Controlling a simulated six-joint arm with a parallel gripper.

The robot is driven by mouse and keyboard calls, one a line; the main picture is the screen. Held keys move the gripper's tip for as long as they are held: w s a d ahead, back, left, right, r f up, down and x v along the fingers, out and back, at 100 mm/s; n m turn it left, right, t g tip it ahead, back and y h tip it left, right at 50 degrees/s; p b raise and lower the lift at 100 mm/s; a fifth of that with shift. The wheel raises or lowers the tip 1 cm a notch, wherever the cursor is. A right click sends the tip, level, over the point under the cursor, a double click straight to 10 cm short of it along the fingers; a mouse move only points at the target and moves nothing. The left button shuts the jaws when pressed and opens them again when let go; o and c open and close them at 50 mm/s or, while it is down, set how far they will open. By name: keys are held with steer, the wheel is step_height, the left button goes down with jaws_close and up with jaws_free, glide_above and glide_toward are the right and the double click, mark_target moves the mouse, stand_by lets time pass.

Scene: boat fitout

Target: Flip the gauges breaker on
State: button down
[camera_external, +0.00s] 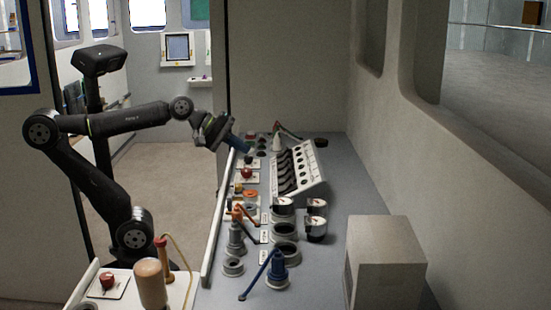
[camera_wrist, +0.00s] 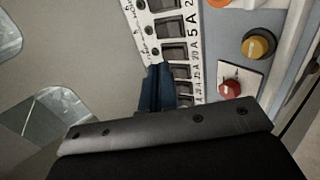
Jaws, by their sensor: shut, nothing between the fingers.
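The breaker panel (camera_external: 312,178) is a sloped white box on the console with a row of dark rocker switches. In the wrist view the panel (camera_wrist: 142,12) shows black rockers (camera_wrist: 168,27) with handwritten-looking labels and amp ratings such as 5A. I cannot read which rocker is the gauges breaker, nor its position. My gripper (camera_external: 246,149) is at the far left of the panel in the external view, pointing down to the right. In the wrist view its blue fingers (camera_wrist: 158,88) are together and empty, overlapping the panel and hiding part of a rocker. I cannot tell whether they touch it.
A red button (camera_wrist: 230,88) and a yellow knob (camera_wrist: 258,44) sit beside the panel. Round gauges (camera_external: 316,222), a blue-handled valve (camera_external: 277,270) and an orange-handled valve (camera_external: 237,232) stand nearer. A grey box (camera_external: 384,268) is at the front right.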

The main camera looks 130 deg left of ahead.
mark_target(288, 175)
steer(key=x, duration=1.4)
steer(key=shift+d+f, duration=0.1)
steer(key=shift+w+a+f+g+h, duration=0.1)
steer(key=shift+w+a+g+h, duration=0.1)
steer(key=shift+a+g+h, duration=0.1)
steer(key=shift+d, duration=0.1)
steer(key=shift+r, duration=0.8)
steer(key=shift+r, duration=0.1)
steer(key=shift+s+d+r, duration=0.1)
steer(key=shift+s+r, duration=0.05)
steer(key=shift+r, duration=0.1)
steer(key=s+d+r, duration=0.2)
steer(key=r, duration=0.3)
steer(key=s+d+r, duration=0.3)
steer(key=r, duration=0.3)
steer(key=shift+r, duration=0.15)
